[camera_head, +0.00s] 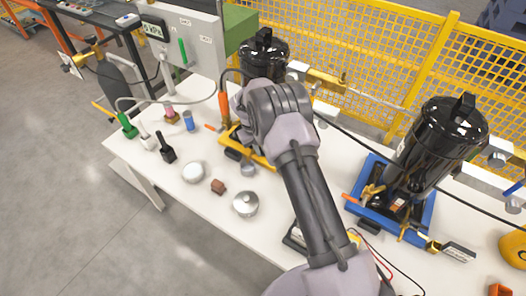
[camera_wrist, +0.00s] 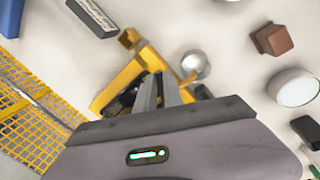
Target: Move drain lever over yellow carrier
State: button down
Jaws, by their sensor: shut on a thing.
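The yellow carrier (camera_head: 262,160) sits on the white table, with a black compressor tank (camera_head: 264,52) standing on it. My gripper (camera_head: 238,122) is low in front of that tank, over the carrier, and my wrist hides much of this area. In the wrist view the yellow carrier (camera_wrist: 117,90) shows beyond and beside my gripper's fingers (camera_wrist: 156,90). The fingers are close together at a dark part of the assembly. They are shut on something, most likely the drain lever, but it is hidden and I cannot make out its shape.
An orange-handled tool (camera_head: 223,106) with a cable is close left of my gripper. A blue carrier (camera_head: 424,214) with another black tank (camera_head: 440,140) stands to the right. Round metal pieces, a brown block (camera_head: 218,186) and several small tools lie in front. Yellow mesh fencing (camera_head: 370,50) runs behind.

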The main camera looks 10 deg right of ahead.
jog(key=shift+a+m+b, duration=0.4)
jog(key=shift+m+b, duration=0.15)
jog(key=shift+m, duration=0.35)
jog(key=c, duration=1.5)
grip_release()
jog(key=shift+r, duration=0.1)
jog(key=a+r+p, duration=0.1)
jog(key=r, duration=0.4)
jog(key=a+r+p, duration=0.1)
jog(key=r, duration=0.5)
jog(key=a+r+p, duration=0.1)
jog(key=r+p, duration=0.1)
jog(key=r, duration=0.4)
jog(key=shift+s+a, duration=0.2)
jog(key=shift+a, duration=0.05)
